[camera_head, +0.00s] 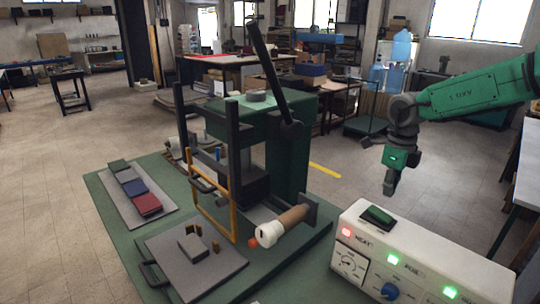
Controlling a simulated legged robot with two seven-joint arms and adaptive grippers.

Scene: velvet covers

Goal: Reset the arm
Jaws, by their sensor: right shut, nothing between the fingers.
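My right arm comes in from the right, green with dark joints. Its gripper (391,186) hangs pointing down in the air, above and behind the white control box (349,235). The gripper is shut and empty, and it touches nothing in this view. My left gripper is not in view.
A green press (291,160) with a raised black lever stands on a green table (118,222). Several coloured covers (137,187) lie on a grey board at left. A grey plate (222,262) with a block is in front. The control box has lit buttons. Floor is free at left.

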